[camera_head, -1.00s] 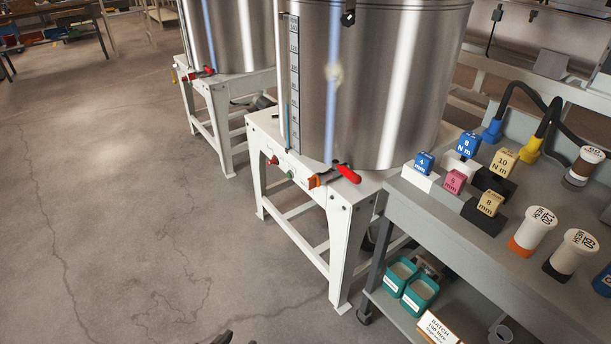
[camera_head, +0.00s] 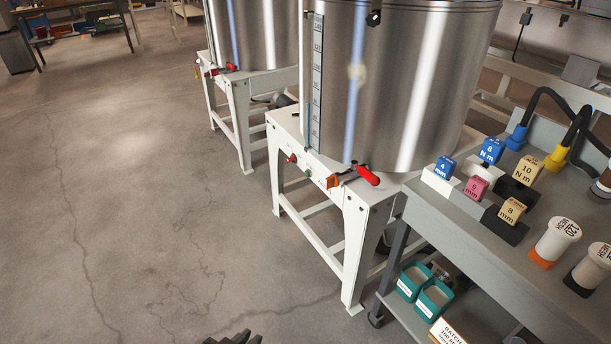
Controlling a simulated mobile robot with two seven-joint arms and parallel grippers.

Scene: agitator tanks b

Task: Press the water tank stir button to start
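Two steel tanks stand on white frames: a nearer tank (camera_head: 400,95) with a level scale, and a farther tank (camera_head: 262,35) behind it to the left. I cannot read which is the water tank. On the front rail of the nearer frame are a red button (camera_head: 291,158), a green button (camera_head: 307,173) and an orange part (camera_head: 333,181). A red-handled valve (camera_head: 368,176) is beside them. Only the dark tip of my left gripper (camera_head: 236,339) shows at the bottom edge, well below and apart from the buttons; its opening is unclear. My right gripper is out of view.
A grey cart (camera_head: 460,230) stands at the right, close to the nearer frame, with coloured labelled blocks and white-capped jars on top. Teal bins (camera_head: 433,299) sit on its lower shelf. The concrete floor (camera_head: 130,220) at the left is clear.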

